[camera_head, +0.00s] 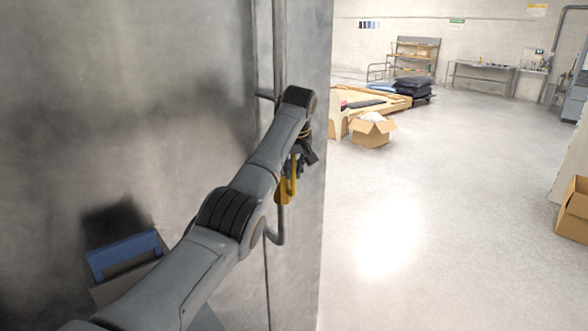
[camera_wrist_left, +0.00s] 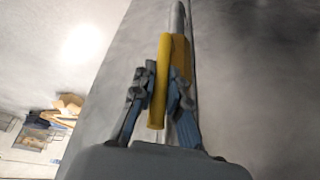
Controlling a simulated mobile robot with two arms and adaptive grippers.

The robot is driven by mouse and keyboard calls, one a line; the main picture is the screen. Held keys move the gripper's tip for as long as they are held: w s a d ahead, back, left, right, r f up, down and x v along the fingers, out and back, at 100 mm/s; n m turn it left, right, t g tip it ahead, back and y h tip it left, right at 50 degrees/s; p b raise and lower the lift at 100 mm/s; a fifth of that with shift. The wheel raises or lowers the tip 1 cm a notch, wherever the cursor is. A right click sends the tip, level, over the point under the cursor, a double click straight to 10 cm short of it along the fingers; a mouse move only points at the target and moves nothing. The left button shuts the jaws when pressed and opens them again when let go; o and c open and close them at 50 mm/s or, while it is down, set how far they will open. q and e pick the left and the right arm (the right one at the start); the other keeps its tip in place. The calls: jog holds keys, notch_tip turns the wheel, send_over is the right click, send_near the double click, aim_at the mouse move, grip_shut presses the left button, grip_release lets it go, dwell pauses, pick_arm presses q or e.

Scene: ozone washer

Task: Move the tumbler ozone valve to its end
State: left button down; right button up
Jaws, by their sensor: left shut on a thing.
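The ozone valve is a yellow lever (camera_head: 283,191) on a grey pipe (camera_head: 279,225) that runs along the metal wall. In the left wrist view the long yellow lever (camera_wrist_left: 160,70) lies between the two fingers, with another yellow part behind it and the pipe (camera_wrist_left: 178,18) beyond. My left gripper (camera_head: 299,160) is at the lever, partly hidden by my own arm in the head view. In the left wrist view my left gripper (camera_wrist_left: 158,92) is shut on the lever. My right gripper is not in view.
A tall metal wall (camera_head: 130,110) fills the left side, close to my arm. Open floor (camera_head: 430,190) lies to the right. An open cardboard box (camera_head: 371,132) stands on the floor beyond, and another box (camera_head: 574,210) is at the right edge.

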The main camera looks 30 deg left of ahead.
pick_arm(q)
jog(key=c, duration=1.3)
grip_release()
jog(key=shift+f, duration=0.15)
jog(key=shift+c, duration=0.2)
jog(key=shift+w, duration=0.15)
jog(key=v, duration=1.2)
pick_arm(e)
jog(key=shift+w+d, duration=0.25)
pick_arm(q)
jog(key=shift+f, duration=0.1)
